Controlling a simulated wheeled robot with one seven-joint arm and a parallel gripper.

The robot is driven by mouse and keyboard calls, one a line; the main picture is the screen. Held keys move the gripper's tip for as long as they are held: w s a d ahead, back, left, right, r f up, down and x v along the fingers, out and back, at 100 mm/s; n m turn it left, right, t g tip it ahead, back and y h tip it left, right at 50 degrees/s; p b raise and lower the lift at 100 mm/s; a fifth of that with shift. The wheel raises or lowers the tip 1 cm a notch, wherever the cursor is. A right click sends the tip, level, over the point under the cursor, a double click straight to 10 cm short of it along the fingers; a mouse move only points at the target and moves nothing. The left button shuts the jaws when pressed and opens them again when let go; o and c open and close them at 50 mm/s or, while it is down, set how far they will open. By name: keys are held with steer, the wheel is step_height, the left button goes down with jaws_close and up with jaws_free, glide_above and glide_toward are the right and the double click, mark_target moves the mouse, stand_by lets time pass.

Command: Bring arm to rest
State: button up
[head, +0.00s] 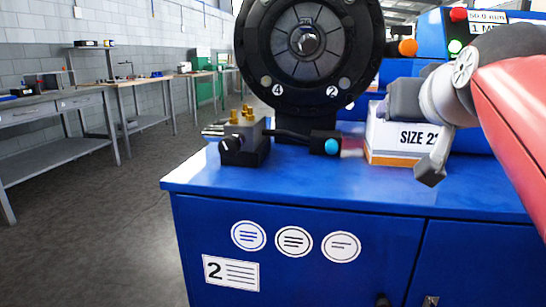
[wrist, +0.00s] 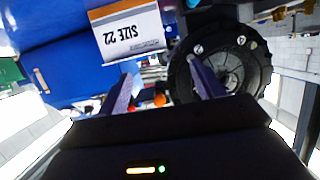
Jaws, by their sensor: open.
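My red and grey arm reaches in from the right edge of the head view, above the blue cabinet top (head: 290,185). Its grey end hangs in front of the white and orange SIZE 22 box (head: 392,140) and hides part of it. In the wrist view my gripper (wrist: 160,72) has its two dark fingers spread wide with nothing held between them. The box (wrist: 128,33) shows upside down there, beyond the fingers. The exact finger positions are hard to make out in the head view.
A black round crimper head (head: 308,85) stands on the cabinet, left of my arm. A small block with brass fittings (head: 245,140) sits to its left. A blue machine with a red button (head: 458,15) stands behind. Workbenches (head: 55,110) line the left wall; the floor between is clear.

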steer(key=s+a+f+g, duration=0.1)
steer(key=s+f, duration=0.3)
steer(key=f, duration=0.7)
steer(key=s+a+f+n+g+y, duration=0.1)
steer(key=s+f+g, duration=0.3)
steer(key=f, duration=0.8)
steer(key=s+a+f+g+y, duration=0.1)
steer(key=s+a+f+g, duration=0.2)
steer(key=f, duration=0.9)
steer(key=s, duration=0.3)
steer(key=shift+a+n, duration=0.2)
steer(key=shift+n, duration=0.2)
